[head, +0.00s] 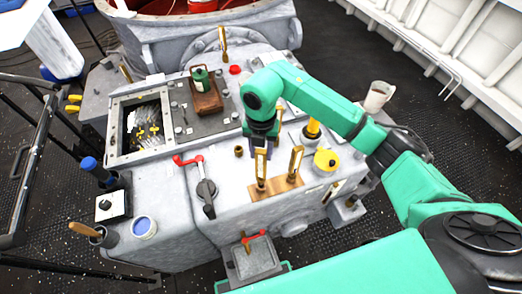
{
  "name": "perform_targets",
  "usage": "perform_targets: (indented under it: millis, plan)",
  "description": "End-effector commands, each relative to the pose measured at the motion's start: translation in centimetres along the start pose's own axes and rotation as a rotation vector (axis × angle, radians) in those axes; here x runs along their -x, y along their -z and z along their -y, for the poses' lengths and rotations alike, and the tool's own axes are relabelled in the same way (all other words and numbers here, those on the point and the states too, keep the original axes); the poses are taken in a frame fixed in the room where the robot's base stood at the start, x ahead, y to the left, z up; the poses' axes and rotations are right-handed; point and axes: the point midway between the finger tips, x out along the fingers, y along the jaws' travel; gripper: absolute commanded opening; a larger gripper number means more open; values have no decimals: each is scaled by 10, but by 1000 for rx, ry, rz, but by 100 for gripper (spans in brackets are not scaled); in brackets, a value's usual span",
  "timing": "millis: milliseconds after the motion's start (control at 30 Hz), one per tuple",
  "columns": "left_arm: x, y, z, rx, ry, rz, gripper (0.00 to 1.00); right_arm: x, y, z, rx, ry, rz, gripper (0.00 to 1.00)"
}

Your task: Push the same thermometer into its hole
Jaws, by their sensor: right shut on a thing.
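My right gripper (260,143) points down over the front of the grey machine and is shut on the upper part of a brass-framed thermometer (261,167). The thermometer stands roughly upright, its lower end at a tan block (290,184). I cannot tell how deep it sits there. A second thermometer (296,160) stands upright in the same block, to the right. A small brass socket (239,152) is on the machine top, left of the gripper. My left gripper is not in view.
A yellow funnel-like piece (326,160) and a yellow-black bottle (312,128) are to the right. A brown holder with a green bottle (200,79) stands behind. A jug (377,97) is at the far right.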

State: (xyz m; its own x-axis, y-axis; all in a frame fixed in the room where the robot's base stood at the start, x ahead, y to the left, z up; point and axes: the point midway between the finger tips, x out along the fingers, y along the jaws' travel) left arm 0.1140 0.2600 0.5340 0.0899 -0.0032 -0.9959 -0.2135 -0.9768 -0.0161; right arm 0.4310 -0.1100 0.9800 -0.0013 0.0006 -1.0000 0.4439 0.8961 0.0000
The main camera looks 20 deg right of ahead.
Motion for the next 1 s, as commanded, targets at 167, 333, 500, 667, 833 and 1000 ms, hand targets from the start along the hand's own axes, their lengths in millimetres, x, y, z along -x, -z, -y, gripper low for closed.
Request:
perform_targets:
  millis: [167,333,500,667,833,1000]
  plan:
    - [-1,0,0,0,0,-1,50,-1,0,0,0,-1,0,0]
    - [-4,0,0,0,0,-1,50,-4,0,0,0,-1,0,0]
    - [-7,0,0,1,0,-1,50,-8,0,0,0,0,0,0]
    - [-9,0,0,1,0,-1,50,-11,0,0,0,0,0,0]
    - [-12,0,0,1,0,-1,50,-14,0,0,0,0,0,0]
    - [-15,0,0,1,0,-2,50,-18,0,0,0,0,0,0]
